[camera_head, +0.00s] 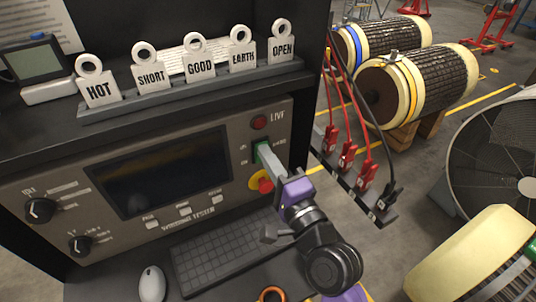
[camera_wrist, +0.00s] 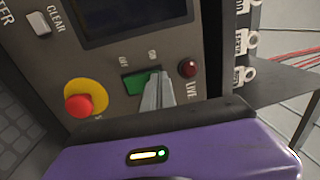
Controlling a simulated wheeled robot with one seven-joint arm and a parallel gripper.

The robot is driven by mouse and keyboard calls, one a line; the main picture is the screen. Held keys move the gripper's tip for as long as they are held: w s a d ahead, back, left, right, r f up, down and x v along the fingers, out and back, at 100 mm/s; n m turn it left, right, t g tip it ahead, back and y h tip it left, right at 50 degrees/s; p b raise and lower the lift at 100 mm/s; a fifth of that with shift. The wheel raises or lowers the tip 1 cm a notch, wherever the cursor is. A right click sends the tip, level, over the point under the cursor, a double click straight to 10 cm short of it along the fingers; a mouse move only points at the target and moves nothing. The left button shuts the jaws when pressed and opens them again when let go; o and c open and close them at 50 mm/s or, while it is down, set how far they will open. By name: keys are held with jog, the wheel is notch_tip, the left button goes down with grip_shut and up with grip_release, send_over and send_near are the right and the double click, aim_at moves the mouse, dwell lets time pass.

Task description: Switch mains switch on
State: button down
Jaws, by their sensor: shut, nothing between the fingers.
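The mains switch (camera_wrist: 137,83) is a green rocker in a dark surround on the grey control panel, with OFF marked at its left and ON at its right in the wrist view. In the head view only a bit of its green (camera_head: 259,145) shows behind my fingers. My gripper (camera_wrist: 156,78) is shut and empty. Its fingertips are at the ON side of the switch and hide that part; I cannot tell whether they touch. Which way the rocker is tilted is unclear. The LIVE lamp (camera_wrist: 188,68) beside it is dark red and looks unlit.
A red emergency button (camera_wrist: 78,101) on a yellow disc sits close to the switch. Red and black plugged leads (camera_head: 347,150) hang at the panel's right. A keyboard (camera_head: 220,255) and mouse (camera_head: 152,283) lie below the panel. Label tags (camera_head: 199,62) stand on the shelf above.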

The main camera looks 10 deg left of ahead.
jog(key=shift+w+r+p, duration=0.1)
jog(key=shift+r+p, duration=0.3)
jog(key=shift+p, duration=0.95)
jog(key=shift+w+a+r+p, duration=0.15)
jog(key=shift+p, duration=0.3)
